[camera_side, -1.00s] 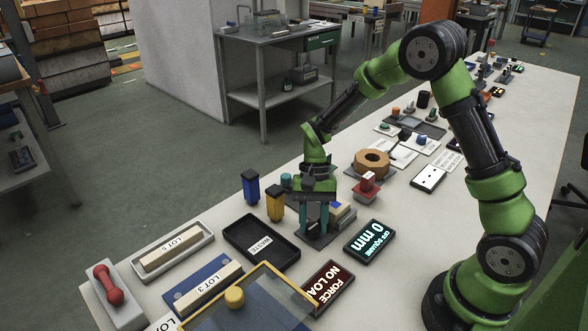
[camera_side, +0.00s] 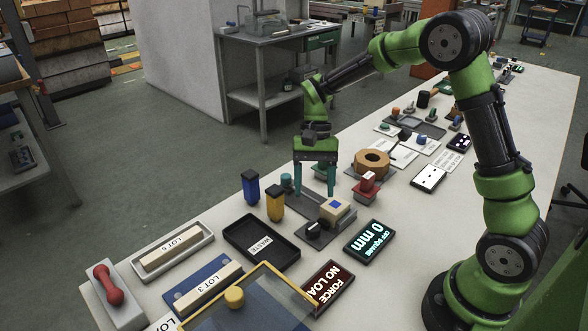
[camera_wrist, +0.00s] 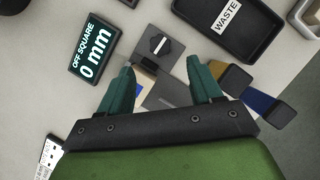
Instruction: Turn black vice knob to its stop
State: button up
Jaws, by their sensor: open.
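The black vice knob (camera_side: 313,229) sits on the dark block at the near end of the vice's grey base plate (camera_side: 304,202). It also shows in the wrist view (camera_wrist: 158,44), with a light pointer line on top. A beige block with a blue patch (camera_side: 337,210) is on the vice beside the knob. My gripper (camera_side: 315,193) is open and empty, raised above the far part of the vice and apart from the knob. In the wrist view its two fingers (camera_wrist: 168,72) point toward the knob side, partly hiding the vice.
The black WASTE tray (camera_side: 262,242) is left of the vice. Blue (camera_side: 251,187) and yellow (camera_side: 275,203) upright pieces and a red-topped block (camera_side: 367,187) stand close by.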

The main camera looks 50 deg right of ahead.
jog(key=v, duration=0.8)
jog(key=s+a+r+n+t, duration=0.1)
jog(key=s+r+n+t, duration=0.1)
jog(key=s, duration=0.3)
jog(key=s+a+r+n+t, duration=0.1)
jog(key=s+a+r+t, duration=0.1)
jog(key=s+t, duration=0.2)
jog(key=s+a+r+n+t+h, duration=0.1)
jog(key=s+r+n+t, duration=0.1)
jog(key=s+t, duration=0.2)
jog(key=shift+s+a+r+n, duration=0.3)
jog(key=shift+s+r, duration=0.1)
jog(key=shift+s, duration=1.45)
